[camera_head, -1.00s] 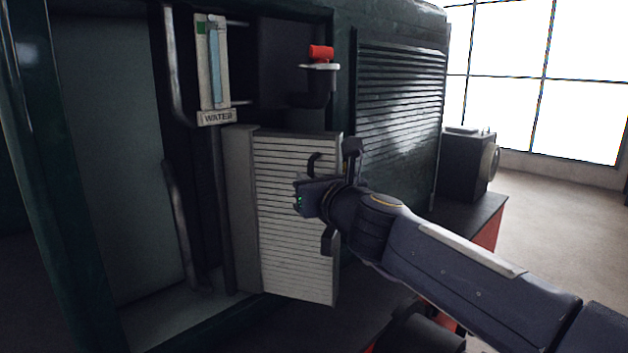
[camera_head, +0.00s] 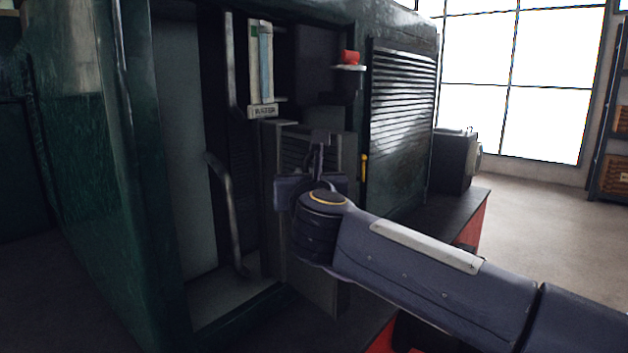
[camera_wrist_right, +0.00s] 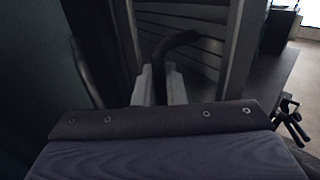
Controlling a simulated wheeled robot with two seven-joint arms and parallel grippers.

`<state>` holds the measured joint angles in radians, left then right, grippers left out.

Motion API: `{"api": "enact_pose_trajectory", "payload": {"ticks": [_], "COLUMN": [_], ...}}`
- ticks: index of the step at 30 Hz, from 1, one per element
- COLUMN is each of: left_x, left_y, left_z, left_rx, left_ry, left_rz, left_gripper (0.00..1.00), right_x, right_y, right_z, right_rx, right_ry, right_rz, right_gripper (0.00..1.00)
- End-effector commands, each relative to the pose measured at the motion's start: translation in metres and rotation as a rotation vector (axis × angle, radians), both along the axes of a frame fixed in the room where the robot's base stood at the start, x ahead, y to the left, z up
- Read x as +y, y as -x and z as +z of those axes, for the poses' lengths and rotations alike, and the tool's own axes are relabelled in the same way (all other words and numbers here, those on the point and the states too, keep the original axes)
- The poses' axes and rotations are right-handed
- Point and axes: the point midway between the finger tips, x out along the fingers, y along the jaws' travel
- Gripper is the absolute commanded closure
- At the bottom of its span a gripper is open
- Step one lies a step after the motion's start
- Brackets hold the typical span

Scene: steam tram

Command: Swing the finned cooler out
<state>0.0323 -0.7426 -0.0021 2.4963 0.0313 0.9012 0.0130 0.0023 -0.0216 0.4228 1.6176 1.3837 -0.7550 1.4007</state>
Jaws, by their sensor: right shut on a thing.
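The finned cooler (camera_head: 293,150) is a tall grey block with horizontal fins, standing in the open bay of the green tram housing. Its face is turned and shadowed, and my arm hides much of its middle. My right gripper (camera_head: 318,158) is in front of it, shut on its dark curved handle. In the right wrist view, the two pale fingers (camera_wrist_right: 159,86) close around the handle (camera_wrist_right: 178,43), with the fins (camera_wrist_right: 208,60) behind. My left gripper is not in view.
A water gauge (camera_head: 262,65) hangs above the cooler, and a red-topped fitting (camera_head: 350,58) is to its right. A yellow handle (camera_head: 364,167) sits beside the louvred panel (camera_head: 402,125). A vertical grey rail (camera_head: 222,200) is left of the cooler. Open floor lies at far right.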

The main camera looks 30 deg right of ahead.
Motion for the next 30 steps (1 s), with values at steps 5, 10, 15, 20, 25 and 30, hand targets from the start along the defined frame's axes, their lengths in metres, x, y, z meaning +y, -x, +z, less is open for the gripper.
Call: {"api": "enact_pose_trajectory", "payload": {"ticks": [5, 10, 15, 20, 25, 30], "left_x": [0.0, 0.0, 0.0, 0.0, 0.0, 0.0], "left_y": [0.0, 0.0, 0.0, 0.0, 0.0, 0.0], "left_z": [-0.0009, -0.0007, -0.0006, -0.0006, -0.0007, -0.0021], "left_rx": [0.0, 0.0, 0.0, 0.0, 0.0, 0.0], "left_ry": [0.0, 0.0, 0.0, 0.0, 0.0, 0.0], "left_rz": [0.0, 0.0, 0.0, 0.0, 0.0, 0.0], "left_gripper": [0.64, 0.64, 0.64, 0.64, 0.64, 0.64], "right_x": [0.0041, 0.0043, 0.0043, 0.0041, 0.0037, 0.0055], "right_y": [-0.0014, -0.0015, -0.0014, -0.0013, -0.0013, 0.0037], "right_z": [0.001, 0.0015, 0.0018, 0.0018, 0.0013, 0.001], "right_rx": [-0.002, -0.002, -0.003, -0.003, -0.002, -0.003], "right_ry": [0.0, 0.0, 0.0, 0.0, 0.0, 0.0], "right_rz": [0.008, 0.009, 0.01, 0.009, 0.008, 0.008], "right_gripper": [1.0, 1.0, 1.0, 0.72, 0.72, 0.72]}}
